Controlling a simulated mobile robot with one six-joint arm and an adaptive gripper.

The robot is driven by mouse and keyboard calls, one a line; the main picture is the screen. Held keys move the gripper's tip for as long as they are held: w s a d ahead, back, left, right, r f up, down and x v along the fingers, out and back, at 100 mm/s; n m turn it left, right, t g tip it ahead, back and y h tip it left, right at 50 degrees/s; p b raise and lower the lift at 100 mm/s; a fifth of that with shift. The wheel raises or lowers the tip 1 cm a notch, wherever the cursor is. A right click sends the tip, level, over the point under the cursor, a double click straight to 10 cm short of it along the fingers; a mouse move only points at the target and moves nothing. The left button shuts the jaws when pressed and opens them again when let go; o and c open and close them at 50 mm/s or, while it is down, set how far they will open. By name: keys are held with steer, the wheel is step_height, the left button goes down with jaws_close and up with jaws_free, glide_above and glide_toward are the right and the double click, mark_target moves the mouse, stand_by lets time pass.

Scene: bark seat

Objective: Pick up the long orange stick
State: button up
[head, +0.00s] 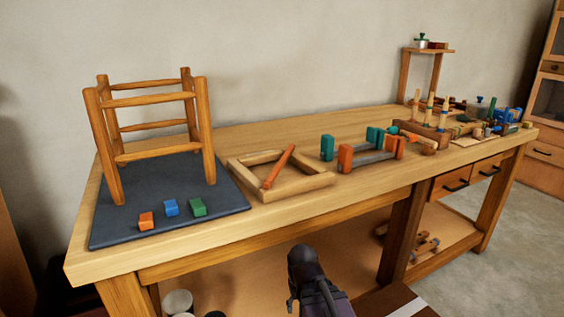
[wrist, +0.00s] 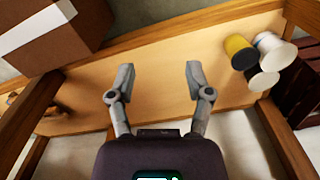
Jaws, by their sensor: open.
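The long orange stick (head: 279,167) lies across a wooden frame (head: 314,184) on the workbench, its upper end resting over the back of the frame and its lower end inside the left part. My gripper (wrist: 157,82) is open and empty in the wrist view, pointing down over the bench's lower shelf (wrist: 165,60). In the head view my arm shows at the bottom centre, in front of the bench and below its top, well apart from the stick. The stick is not in the wrist view.
A wooden stool frame (head: 205,130) stands on a dark mat (head: 105,235) at left, with orange (head: 146,221), blue (head: 171,207) and green (head: 198,206) blocks. Orange and green clamps (head: 345,158) lie right of the frame. Spools (wrist: 240,50) stand on the lower shelf.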

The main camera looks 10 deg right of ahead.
steer(key=w+r+p, duration=0.2)
steer(key=r+p, duration=1.7)
steer(key=r, duration=0.1)
steer(key=w+r+p, duration=0.2)
steer(key=r+p, duration=1.7)
steer(key=w+r+m+p, duration=0.2)
steer(key=w+r+p, duration=0.2)
steer(key=w, duration=0.7)
steer(key=w+r+m+p, duration=0.3)
steer(key=w+r+p, duration=0.1)
steer(key=w, duration=0.7)
steer(key=shift+w+r+p, duration=0.2)
steer(key=shift+r+p, duration=0.1)
steer(key=shift+p, duration=0.1)
steer(key=shift+f, duration=0.1)
steer(key=b, duration=0.9)
glide_above(282, 161)
step_height(282, 161, down, 8)
steer(key=shift+f, duration=0.2)
